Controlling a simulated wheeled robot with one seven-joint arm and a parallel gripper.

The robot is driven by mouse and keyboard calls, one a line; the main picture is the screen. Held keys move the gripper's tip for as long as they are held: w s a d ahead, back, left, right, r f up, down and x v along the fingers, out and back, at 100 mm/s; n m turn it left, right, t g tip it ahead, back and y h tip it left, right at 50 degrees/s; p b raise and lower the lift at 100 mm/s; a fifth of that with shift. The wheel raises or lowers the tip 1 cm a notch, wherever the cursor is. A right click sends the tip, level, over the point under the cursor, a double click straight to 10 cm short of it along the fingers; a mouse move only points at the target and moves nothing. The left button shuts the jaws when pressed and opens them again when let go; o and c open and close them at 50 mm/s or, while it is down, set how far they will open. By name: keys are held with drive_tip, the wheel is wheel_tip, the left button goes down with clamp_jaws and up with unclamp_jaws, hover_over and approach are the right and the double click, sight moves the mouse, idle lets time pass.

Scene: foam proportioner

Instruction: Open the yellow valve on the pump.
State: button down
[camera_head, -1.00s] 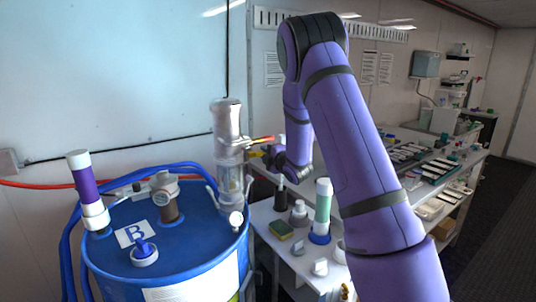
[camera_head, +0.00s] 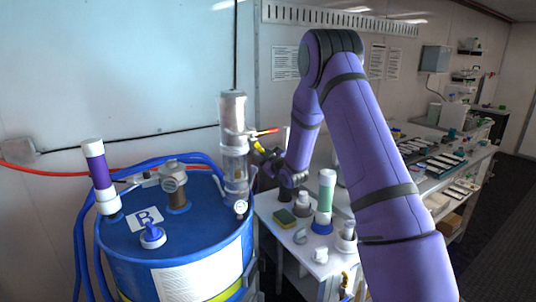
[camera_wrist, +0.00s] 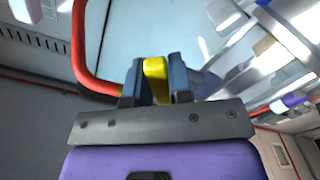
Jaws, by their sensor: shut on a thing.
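The pump (camera_head: 234,140) is an upright metallic and clear cylinder on the right part of the blue drum's lid. The yellow valve (camera_head: 258,146) shows as a small slanted handle at the pump's right side. My gripper (camera_head: 267,153) reaches it from the right. In the wrist view the yellow handle (camera_wrist: 155,78) stands between the two dark fingers of my gripper (camera_wrist: 156,72), which are shut on it. The valve's joint with the pump is too small to make out.
The blue drum (camera_head: 205,245) carries a purple-and-white tube (camera_head: 98,170) and a brown fitting (camera_head: 175,188). A red hose (camera_wrist: 82,50) curves left of my fingers in the wrist view.

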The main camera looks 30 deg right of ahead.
drive_tip(key=shift+s+a+f+m, duration=0.15)
drive_tip(key=shift+a+m, duration=0.4)
drive_tip(key=shift+m, duration=0.6)
drive_tip(key=shift+w+a+f+m, duration=0.1)
drive_tip(key=shift+a+f+m, duration=0.15)
drive_tip(key=shift+a+m, duration=0.65)
drive_tip(key=shift+s+a+f+m, duration=0.1)
drive_tip(key=shift+a+f+m, duration=0.15)
drive_tip(key=shift+m, duration=1.2)
drive_tip(key=shift+a, duration=0.1)
drive_tip(key=c, duration=1)
unclamp_jaws()
drive_tip(key=shift+r, duration=0.1)
